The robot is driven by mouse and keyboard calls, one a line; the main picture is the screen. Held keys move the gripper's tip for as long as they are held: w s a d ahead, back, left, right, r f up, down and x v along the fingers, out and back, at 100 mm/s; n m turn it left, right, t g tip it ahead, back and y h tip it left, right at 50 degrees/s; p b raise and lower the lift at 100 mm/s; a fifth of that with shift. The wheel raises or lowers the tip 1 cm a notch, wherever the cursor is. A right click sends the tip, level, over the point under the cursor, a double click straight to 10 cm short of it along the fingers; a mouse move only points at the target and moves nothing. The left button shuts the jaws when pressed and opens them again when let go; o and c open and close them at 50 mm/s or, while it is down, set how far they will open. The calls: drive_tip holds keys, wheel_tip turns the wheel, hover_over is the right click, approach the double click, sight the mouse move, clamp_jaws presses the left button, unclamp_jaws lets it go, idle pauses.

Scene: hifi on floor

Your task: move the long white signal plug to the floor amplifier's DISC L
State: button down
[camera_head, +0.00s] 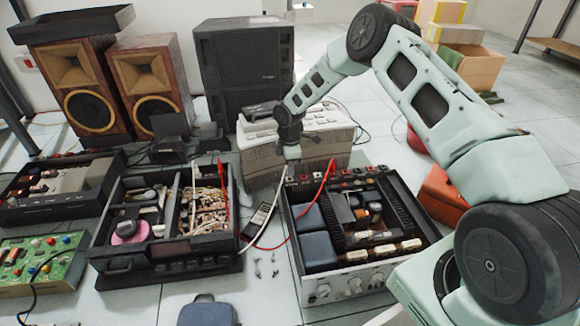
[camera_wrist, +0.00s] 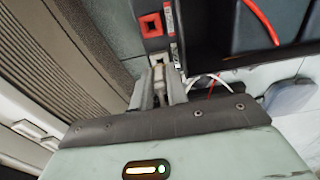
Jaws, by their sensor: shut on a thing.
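The floor amplifier (camera_head: 350,280) is an open chassis at the right of centre in the head view, with a row of small sockets (camera_head: 358,172) along its back edge. My gripper (camera_head: 291,152) is over its back left corner. In the wrist view my gripper (camera_wrist: 160,92) is shut on the white plug (camera_wrist: 158,76), whose tip points toward a pale socket beside a red socket (camera_wrist: 151,25). I cannot tell whether the tip is inside the pale socket. The socket labels are too small to read. A white cable (camera_head: 268,222) hangs from the plug toward the left device.
A red plug (camera_head: 331,167) with a red cable stands at the amplifier's back edge. Another open chassis (camera_head: 165,265) is at its left. A pale ribbed case (camera_head: 325,140) stands close behind my gripper, and a black speaker (camera_head: 245,65) farther back. Small parts lie on the floor between the chassis.

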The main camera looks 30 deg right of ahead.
drive_tip(key=shift+f, duration=0.75)
idle(0.8)
drive_tip(key=shift+f+p, duration=0.25)
drive_tip(key=shift+p, duration=0.25)
idle(3.1)
drive_tip(key=c, duration=1.3)
unclamp_jaws()
wheel_tip(320, 180, up, 22)
drive_tip(key=p, duration=1.3)
drive_tip(key=shift+r, duration=0.2)
